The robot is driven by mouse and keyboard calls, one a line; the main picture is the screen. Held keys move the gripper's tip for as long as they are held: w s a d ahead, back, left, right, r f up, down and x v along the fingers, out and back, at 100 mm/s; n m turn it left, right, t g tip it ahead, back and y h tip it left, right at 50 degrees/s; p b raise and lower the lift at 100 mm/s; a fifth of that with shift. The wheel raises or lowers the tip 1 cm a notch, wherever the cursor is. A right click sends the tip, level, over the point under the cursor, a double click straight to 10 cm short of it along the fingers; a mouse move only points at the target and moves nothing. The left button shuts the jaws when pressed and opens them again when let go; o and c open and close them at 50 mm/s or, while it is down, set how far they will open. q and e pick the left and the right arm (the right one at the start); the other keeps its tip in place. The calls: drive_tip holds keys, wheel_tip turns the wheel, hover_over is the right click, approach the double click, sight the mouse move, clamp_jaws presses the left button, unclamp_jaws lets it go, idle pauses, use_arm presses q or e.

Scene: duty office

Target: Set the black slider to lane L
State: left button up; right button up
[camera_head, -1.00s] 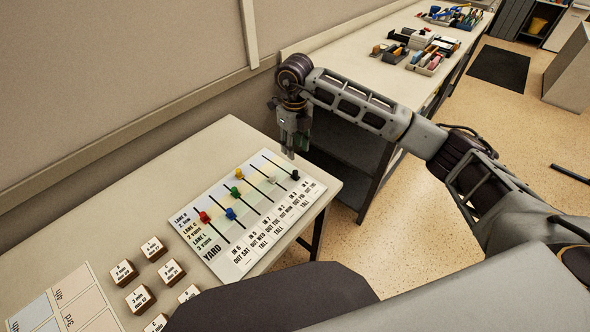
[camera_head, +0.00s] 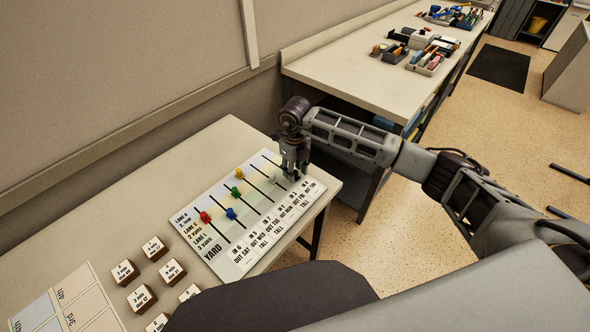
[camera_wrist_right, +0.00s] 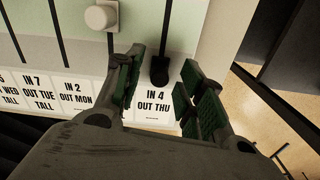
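The slider board (camera_head: 228,262) lies on the near table, with coloured sliders in slots and lanes D, C and L printed at its left. The black slider (camera_wrist_right: 160,72) shows in the right wrist view at the label end of its slot, just above the label IN 4 OUT THU (camera_wrist_right: 154,102). My right gripper (camera_wrist_right: 164,80) is open, with a finger on either side of the black knob and small gaps showing. In the head view my right gripper (camera_head: 291,174) is low over the board's far right corner and hides the black slider. My left gripper is out of view.
A white slider (camera_wrist_right: 101,16) stands in the neighbouring slot, left of my fingers. Yellow (camera_head: 239,174), green (camera_head: 235,190), blue (camera_head: 231,213) and red (camera_head: 205,217) sliders stand farther left. Several labelled blocks (camera_head: 140,297) lie left of the board. The table's right edge is close.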

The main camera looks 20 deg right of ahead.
drive_tip(key=shift+f, duration=0.1)
drive_tip(key=shift+c, duration=0.5)
clamp_jaws()
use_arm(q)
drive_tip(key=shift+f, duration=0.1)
use_arm(e)
drive_tip(key=shift+w+a, duration=0.1)
drive_tip(key=shift+w, duration=0.05)
drive_tip(key=shift+w+a+b, duration=0.3)
drive_tip(key=shift+w+b, duration=0.1)
drive_tip(key=shift+w, duration=0.05)
drive_tip(key=shift+w+a+b, duration=0.5)
drive_tip(key=shift+w, duration=0.3)
drive_tip(key=shift+w+a+b, duration=0.3)
drive_tip(key=shift+w+a, duration=0.1)
drive_tip(key=shift+w, duration=0.15)
drive_tip(key=shift+w+a, duration=0.1)
drive_tip(key=shift+w, duration=0.05)
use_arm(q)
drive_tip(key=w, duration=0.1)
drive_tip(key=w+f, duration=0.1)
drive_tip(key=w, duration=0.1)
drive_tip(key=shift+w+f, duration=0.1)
